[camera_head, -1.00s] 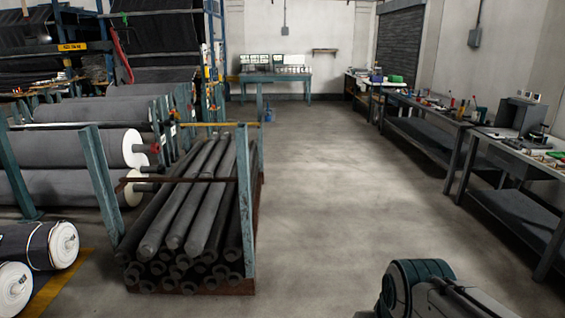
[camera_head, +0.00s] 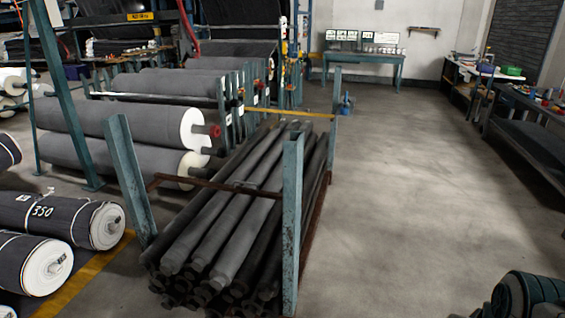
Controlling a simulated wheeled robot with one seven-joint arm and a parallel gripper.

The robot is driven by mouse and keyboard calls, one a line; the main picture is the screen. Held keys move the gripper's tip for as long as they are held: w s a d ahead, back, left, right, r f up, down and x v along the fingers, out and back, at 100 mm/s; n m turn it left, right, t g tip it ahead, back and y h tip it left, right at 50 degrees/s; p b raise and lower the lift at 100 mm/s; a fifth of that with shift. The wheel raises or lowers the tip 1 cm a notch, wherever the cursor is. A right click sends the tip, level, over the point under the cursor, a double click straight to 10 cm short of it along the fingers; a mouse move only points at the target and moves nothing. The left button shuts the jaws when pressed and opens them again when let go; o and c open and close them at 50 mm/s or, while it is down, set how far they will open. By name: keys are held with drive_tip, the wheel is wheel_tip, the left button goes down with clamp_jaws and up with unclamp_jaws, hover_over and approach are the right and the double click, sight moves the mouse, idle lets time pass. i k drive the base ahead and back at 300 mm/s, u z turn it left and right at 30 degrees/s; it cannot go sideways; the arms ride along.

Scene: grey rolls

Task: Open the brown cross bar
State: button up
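The brown cross bar (camera_head: 215,184) is a thin, rusty bar running roughly level across the front of a rack, between two teal posts. Its left end is by the left post (camera_head: 130,180) and its right end meets the right post (camera_head: 292,220). It lies across the bundle of long grey rolls (camera_head: 235,225) in the rack and looks closed. My gripper is out of view. Only a teal and dark part of my arm shows at the lower right corner, well to the right of the rack.
Wrapped rolls (camera_head: 65,220) lie on the floor at the left, beside a yellow floor line (camera_head: 85,280). Large grey rolls (camera_head: 125,120) on a stand are behind them. Open concrete floor (camera_head: 410,200) stretches right of the rack. A workbench (camera_head: 530,130) stands at the far right.

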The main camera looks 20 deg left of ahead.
sight(256, 192)
drive_tip(key=u, duration=0.45)
drive_tip(key=i, duration=1.5)
drive_tip(key=u, duration=1.25)
drive_tip(key=i, duration=0.65)
drive_tip(key=u, duration=0.4)
